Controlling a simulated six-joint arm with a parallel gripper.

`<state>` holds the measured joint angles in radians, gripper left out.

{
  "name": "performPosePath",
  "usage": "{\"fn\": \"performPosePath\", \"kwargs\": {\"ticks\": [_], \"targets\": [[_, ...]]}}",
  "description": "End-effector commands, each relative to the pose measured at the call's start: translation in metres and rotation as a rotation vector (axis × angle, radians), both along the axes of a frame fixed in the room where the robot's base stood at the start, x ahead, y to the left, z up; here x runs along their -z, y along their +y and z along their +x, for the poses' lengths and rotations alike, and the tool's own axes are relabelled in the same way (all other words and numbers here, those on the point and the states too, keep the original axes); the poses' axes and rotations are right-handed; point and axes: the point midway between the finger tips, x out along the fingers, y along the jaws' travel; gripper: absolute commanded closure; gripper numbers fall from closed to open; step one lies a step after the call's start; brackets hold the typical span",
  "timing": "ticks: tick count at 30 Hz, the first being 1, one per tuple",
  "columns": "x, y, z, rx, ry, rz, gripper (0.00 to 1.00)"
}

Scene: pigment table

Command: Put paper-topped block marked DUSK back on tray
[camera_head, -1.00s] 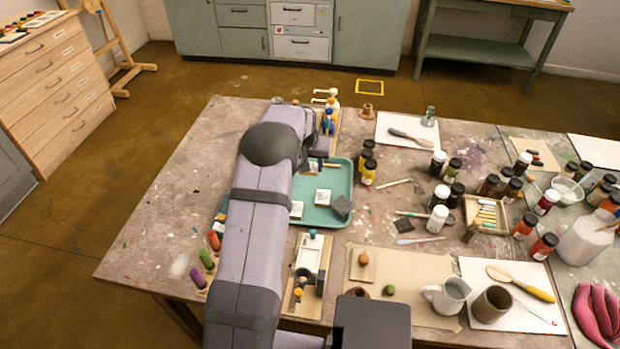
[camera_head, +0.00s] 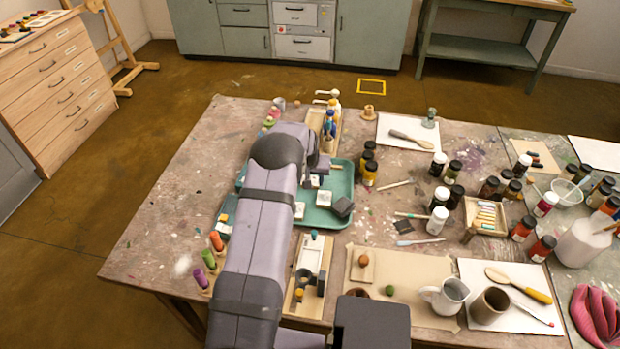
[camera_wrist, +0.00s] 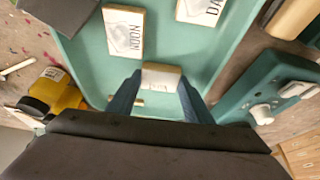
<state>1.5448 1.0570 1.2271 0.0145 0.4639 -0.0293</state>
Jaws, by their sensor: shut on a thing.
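My gripper (camera_wrist: 160,98) is shut on a paper-topped block (camera_wrist: 161,77), with one blue finger on each side of it. Its marking cannot be read from here. The block is over the teal tray (camera_wrist: 185,55), and I cannot tell if it touches the tray floor. A block marked NOON (camera_wrist: 124,32) and one whose visible letters are DA (camera_wrist: 205,8) lie on the tray beyond it. In the head view, my arm covers part of the tray (camera_head: 343,172) and hides much of the gripper.
Yellow paint bottles (camera_head: 369,172) stand just right of the tray. A wooden board with a white palette (camera_head: 311,255) lies in front.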

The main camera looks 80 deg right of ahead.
Motion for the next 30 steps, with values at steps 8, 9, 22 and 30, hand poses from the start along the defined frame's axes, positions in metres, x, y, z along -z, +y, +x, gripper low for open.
{"fn": "performPosePath", "kwargs": {"ticks": [8,9,22,30], "targets": [[0.003,0.0,0.0,0.0,0.0,0.001,0.35],[0.003,0.0,0.0,0.0,0.0,0.001,0.35],[-0.003,0.001,0.0,0.0,0.0,0.0,0.35],[-0.029,0.012,-0.001,0.0,0.0,-0.001,0.35]]}}
